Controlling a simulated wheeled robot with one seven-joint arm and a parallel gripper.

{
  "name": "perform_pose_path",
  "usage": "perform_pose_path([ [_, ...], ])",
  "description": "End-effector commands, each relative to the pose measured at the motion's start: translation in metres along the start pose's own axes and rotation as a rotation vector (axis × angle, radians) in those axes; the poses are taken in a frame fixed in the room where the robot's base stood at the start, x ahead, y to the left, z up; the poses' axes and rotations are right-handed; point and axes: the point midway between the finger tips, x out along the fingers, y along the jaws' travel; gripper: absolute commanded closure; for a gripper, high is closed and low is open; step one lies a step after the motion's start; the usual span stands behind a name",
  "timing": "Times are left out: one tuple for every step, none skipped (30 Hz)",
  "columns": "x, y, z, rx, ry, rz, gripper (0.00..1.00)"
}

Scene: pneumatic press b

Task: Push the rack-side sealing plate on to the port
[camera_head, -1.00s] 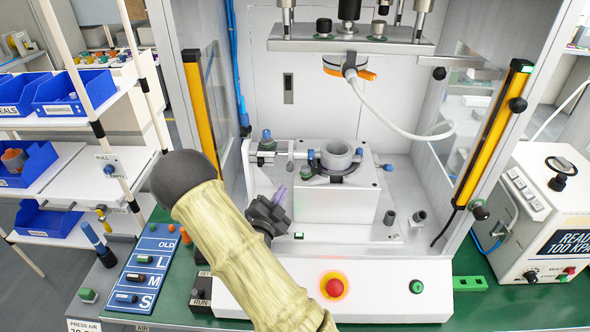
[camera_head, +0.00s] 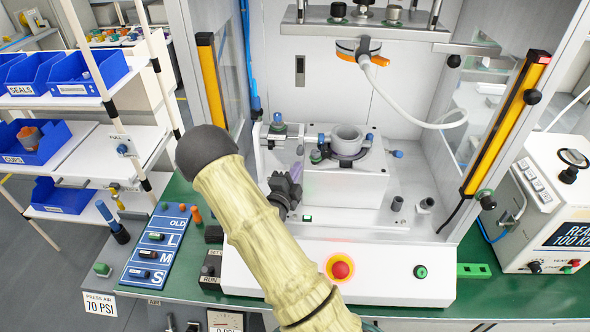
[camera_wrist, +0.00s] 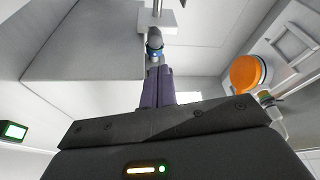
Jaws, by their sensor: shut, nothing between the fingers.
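In the head view, the fixture block (camera_head: 345,185) stands on the press base and carries a grey ring-shaped part (camera_head: 347,136). On its rack side is a small slide with a blue-topped post (camera_head: 278,122) and a rod (camera_head: 312,138) reaching toward the ring. The sealing plate and port are too small to tell apart. My gripper (camera_head: 297,172) is low at the block's left side, below the slide. In the wrist view, its purple fingers (camera_wrist: 158,72) are shut and empty. Their tips point at a blue-banded cylinder (camera_wrist: 154,45) under a pale block; contact is unclear.
The press head with an orange ring (camera_head: 358,50) hangs above the fixture. A yellow light-curtain bar (camera_head: 212,80) stands on the left and another (camera_head: 506,120) on the right. A red button (camera_head: 341,268) is on the front panel. Blue bins (camera_head: 88,78) stand on the left rack.

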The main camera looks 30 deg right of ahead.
Motion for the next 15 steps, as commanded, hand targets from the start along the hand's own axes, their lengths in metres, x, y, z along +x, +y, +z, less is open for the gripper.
perform_pose_path([
  [0.01,-0.004,-0.002,-0.001,0.004,-0.001,1.0],
  [0.016,-0.004,-0.002,0.0,0.004,-0.001,1.0],
  [0.023,-0.004,-0.002,-0.001,0.003,-0.001,1.0],
  [0.028,-0.004,-0.002,-0.001,0.002,-0.001,1.0],
  [0.033,-0.004,-0.002,-0.001,0.003,-0.001,1.0],
  [0.04,-0.004,-0.002,-0.001,0.003,-0.001,1.0],
  [0.045,-0.004,-0.002,-0.002,0.003,-0.001,1.0],
  [0.05,-0.004,-0.002,-0.002,0.002,-0.002,1.0],
  [0.056,-0.004,-0.002,-0.001,0.002,-0.001,1.0],
  [0.059,-0.003,-0.002,-0.001,0.002,-0.001,1.0],
  [0.063,-0.003,-0.002,-0.001,0.002,0.0,1.0],
  [0.066,-0.002,-0.001,-0.001,0.002,-0.001,1.0],
  [0.068,-0.002,-0.001,-0.001,0.001,-0.001,1.0],
  [0.07,-0.002,-0.001,-0.001,0.001,-0.001,1.0],
  [0.071,-0.002,-0.001,-0.001,0.001,-0.001,1.0],
])
